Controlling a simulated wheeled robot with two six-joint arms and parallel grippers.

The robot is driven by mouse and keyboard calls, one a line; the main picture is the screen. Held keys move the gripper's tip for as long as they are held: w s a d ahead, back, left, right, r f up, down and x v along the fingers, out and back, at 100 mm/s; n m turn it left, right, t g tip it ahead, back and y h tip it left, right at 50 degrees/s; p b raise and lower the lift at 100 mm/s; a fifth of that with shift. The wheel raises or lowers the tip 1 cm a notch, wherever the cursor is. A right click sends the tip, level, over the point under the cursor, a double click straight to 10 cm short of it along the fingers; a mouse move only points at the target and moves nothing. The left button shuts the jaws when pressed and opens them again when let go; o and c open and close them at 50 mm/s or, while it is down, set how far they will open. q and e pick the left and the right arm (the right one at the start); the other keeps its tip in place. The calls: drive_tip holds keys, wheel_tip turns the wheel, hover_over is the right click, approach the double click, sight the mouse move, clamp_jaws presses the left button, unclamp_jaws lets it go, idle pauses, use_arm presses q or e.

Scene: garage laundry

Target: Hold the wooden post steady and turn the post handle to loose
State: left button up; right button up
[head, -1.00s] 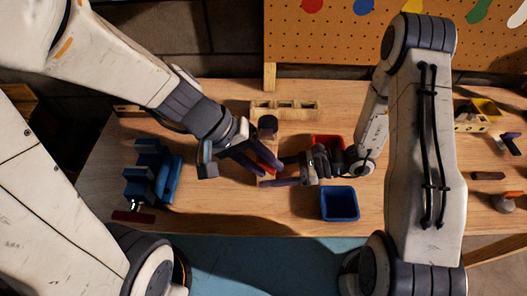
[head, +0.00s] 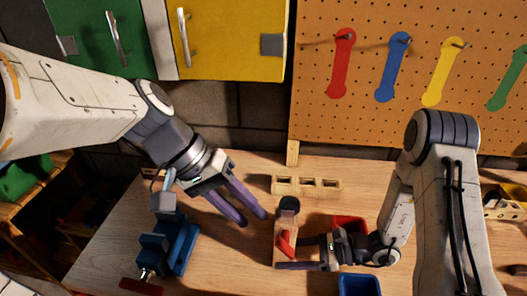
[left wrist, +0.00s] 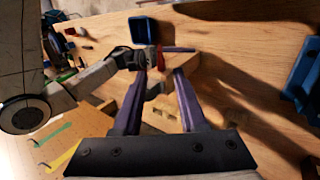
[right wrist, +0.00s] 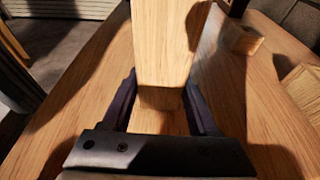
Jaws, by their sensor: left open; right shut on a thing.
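The wooden post (head: 279,254) stands on the bench with a dark cap (head: 289,204) on top. A red handle (head: 285,243) is on its side, running roughly along the post; it also shows in the left wrist view (left wrist: 159,58). My right gripper (head: 293,254) is shut on the post from the right; in the right wrist view the post (right wrist: 165,45) stands between the fingers. My left gripper (head: 253,219) is open and empty, up and left of the post, apart from it. I cannot read any mark for the handle's setting.
A blue vise (head: 170,245) stands on the bench to the left. A wooden block with holes (head: 306,185) lies behind the post. A red bin (head: 348,223) and a blue bin (head: 359,284) are to the right. The pegboard (head: 400,110) rises behind.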

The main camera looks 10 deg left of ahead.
use_arm(q)
drive_tip(key=shift+d, duration=0.15)
clamp_jaws()
drive_tip(key=d+r+m+y, duration=0.3)
drive_tip(key=d+m+y, duration=0.25)
drive_tip(key=m, duration=0.35)
drive_tip(key=d+r+m+y, duration=0.4)
drive_tip(key=d+m, duration=0.3)
drive_tip(key=m, duration=0.2)
hover_over(286, 246)
drive_tip(key=d, duration=0.2)
drive_tip(key=shift+h, duration=0.25)
drive_tip(key=f, duration=1.1)
drive_tip(key=shift+s+a+f, duration=0.1)
drive_tip(key=shift+a+f, duration=0.15)
drive_tip(key=shift+f, duration=0.1)
drive_tip(key=shift+a+f, duration=0.35)
drive_tip(key=shift+a, duration=0.1)
